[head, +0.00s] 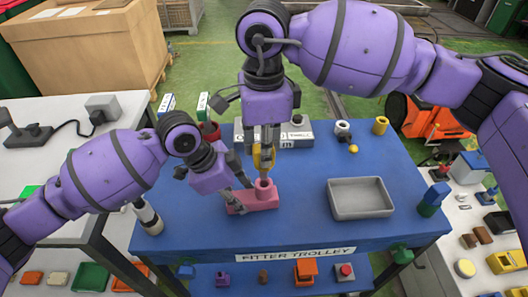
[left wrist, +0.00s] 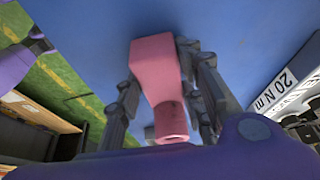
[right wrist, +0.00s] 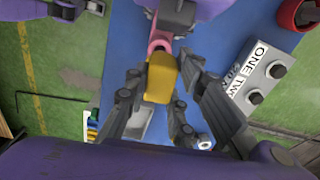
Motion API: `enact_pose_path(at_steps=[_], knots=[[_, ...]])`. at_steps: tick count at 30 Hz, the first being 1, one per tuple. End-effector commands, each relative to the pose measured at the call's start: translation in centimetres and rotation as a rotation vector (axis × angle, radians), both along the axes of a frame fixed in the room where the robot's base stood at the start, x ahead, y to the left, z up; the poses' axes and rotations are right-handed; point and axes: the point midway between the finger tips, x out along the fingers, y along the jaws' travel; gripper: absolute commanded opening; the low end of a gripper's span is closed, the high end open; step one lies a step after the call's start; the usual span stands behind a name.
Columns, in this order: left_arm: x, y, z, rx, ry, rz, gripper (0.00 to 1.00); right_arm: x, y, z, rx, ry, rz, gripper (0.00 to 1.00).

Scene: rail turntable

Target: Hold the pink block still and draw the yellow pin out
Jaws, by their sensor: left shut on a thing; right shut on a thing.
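The pink block (head: 252,200) lies on the blue trolley top, with a round upright socket (head: 264,184) at its right end. My left gripper (head: 238,194) is shut on the pink block; the left wrist view shows the block (left wrist: 153,62) between its fingers (left wrist: 165,90). My right gripper (head: 264,152) is shut on the yellow pin (head: 263,160) and holds it upright over the socket. In the right wrist view the pin (right wrist: 160,80) sits between the fingers, with pink behind its far end. Its lower tip seems at or just above the socket's mouth; I cannot tell exactly.
A grey tray (head: 361,184) stands to the right on the blue top (head: 305,215). The top between block and tray is clear.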

Motion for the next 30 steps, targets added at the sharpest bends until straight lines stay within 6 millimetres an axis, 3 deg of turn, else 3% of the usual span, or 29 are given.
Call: enact_pose_path(at_steps=[20,30], knots=[[-0.1,0.1,-0.2,0.003,0.003,0.001,0.0,0.0,0.0,1.5,0.0,-0.001,0.0,0.0],[-0.1,0.1,-0.2,0.003,0.003,0.001,0.0,0.1,0.0,4.0,0.0,-0.002,-0.001,0.0]])
